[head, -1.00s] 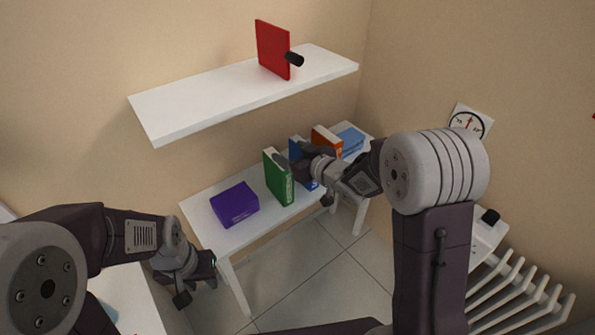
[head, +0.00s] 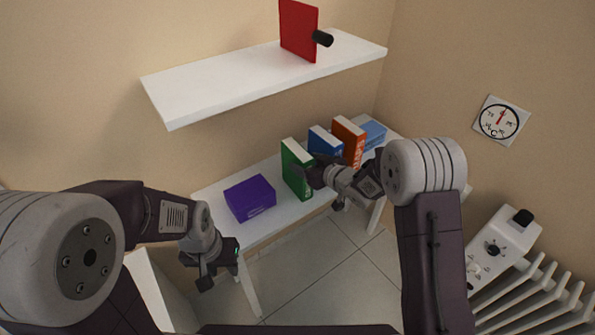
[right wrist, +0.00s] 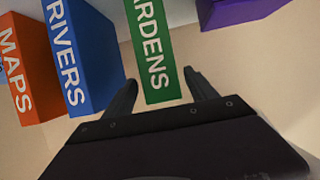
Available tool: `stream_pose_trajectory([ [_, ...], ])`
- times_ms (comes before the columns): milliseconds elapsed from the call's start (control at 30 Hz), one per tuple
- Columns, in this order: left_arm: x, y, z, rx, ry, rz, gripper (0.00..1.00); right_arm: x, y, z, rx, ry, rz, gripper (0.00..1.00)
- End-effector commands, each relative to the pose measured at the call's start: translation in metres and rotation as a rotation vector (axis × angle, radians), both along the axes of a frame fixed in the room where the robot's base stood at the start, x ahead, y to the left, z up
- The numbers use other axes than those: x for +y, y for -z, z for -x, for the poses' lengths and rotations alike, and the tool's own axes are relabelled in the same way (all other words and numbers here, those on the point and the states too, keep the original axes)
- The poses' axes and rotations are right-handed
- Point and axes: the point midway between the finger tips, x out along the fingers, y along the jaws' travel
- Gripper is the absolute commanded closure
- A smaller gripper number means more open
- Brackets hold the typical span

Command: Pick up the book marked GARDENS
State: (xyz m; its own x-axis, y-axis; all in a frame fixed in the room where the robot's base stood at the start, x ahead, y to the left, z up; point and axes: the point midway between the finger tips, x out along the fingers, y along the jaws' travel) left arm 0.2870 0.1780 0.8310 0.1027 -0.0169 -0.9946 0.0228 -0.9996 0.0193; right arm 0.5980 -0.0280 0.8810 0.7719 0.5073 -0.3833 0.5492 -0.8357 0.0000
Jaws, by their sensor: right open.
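The green book marked GARDENS (head: 294,168) stands upright on the white table. In the right wrist view its spine (right wrist: 153,55) shows the letters "ARDENS"; the first letter is cut off. My right gripper (head: 312,172) is at the front of this book in the head view. In the right wrist view the open right gripper (right wrist: 160,78) has one finger on each side of the spine's near end, with gaps, not closed on it. My left gripper (head: 218,268) hangs left of and below the table's front; its finger opening is unclear.
A blue RIVERS book (right wrist: 82,50) and an orange MAPS book (right wrist: 28,70) stand beside the green one. A light blue thing (head: 373,134) is at the far end. A purple box-like thing (head: 250,198) lies to the left. A shelf (head: 220,88) with a red panel (head: 298,30) overhangs behind.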

Motion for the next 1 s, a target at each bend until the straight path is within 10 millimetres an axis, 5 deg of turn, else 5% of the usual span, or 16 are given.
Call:
stream_pose_trajectory([
  [300,0.000,0.003,0.000,0.000,0.000,0.000,0.64,0.026,0.016,-0.034,-0.001,-0.001,-0.001,0.34],
  [567,0.000,0.003,0.000,0.000,0.000,0.000,0.64,0.028,0.018,-0.039,0.000,0.001,0.000,0.34],
  [833,0.000,0.003,0.000,0.000,0.000,0.000,0.64,0.028,0.018,-0.039,0.000,0.001,0.000,1.00],
  [1000,0.000,0.003,0.000,0.000,0.000,0.000,0.64,0.028,0.017,-0.039,-0.003,0.001,-0.001,1.00],
])
